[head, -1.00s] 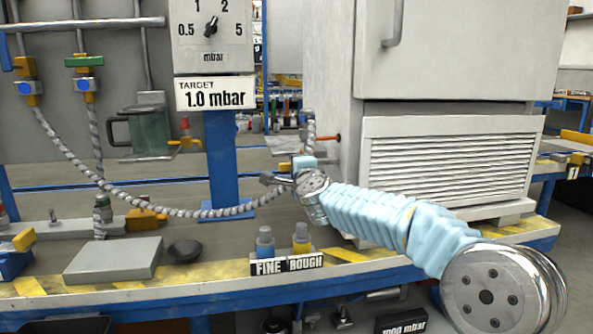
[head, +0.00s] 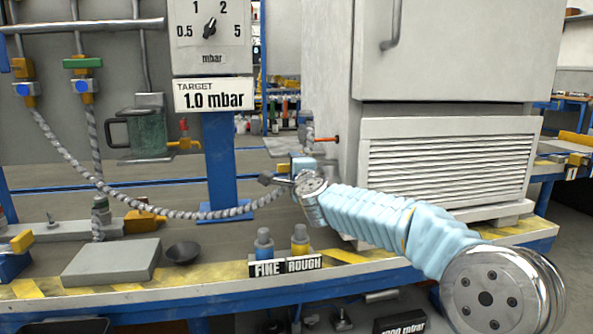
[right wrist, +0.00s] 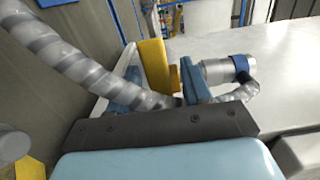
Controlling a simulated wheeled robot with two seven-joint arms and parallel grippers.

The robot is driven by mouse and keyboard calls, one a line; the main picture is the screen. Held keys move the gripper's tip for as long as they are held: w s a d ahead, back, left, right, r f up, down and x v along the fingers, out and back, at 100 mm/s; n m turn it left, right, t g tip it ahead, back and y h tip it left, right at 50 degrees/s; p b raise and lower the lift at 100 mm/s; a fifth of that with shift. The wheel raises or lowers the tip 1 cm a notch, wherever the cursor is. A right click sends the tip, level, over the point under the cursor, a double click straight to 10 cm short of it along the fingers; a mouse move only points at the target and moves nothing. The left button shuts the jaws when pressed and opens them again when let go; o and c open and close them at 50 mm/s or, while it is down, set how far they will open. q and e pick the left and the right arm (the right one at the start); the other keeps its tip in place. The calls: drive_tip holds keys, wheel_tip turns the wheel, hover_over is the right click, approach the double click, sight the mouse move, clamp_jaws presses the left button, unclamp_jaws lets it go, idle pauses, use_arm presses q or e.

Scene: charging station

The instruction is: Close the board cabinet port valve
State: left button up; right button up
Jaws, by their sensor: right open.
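The valve's yellow handle (right wrist: 154,64) stands up beside the white cabinet body in the right wrist view. A silver fitting with a blue band (right wrist: 222,70) is to its right. My right gripper (right wrist: 160,84) is open, with one blue finger on each side of the handle's lower part; I cannot tell whether either finger touches it. In the head view my right gripper (head: 286,175) is at the cabinet's lower left side, and its wrist mostly hides the valve. My left gripper is not in view.
A ribbed grey hose (head: 160,209) runs to the port from the left and passes close by the gripper in the wrist view. The cabinet (head: 335,80) stands behind. Fine and rough knobs (head: 283,242) sit at the bench front. A blue post (head: 220,160) is left.

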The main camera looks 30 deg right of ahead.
drive_tip(key=v, duration=1.3)
drive_tip(key=shift+s, duration=0.4)
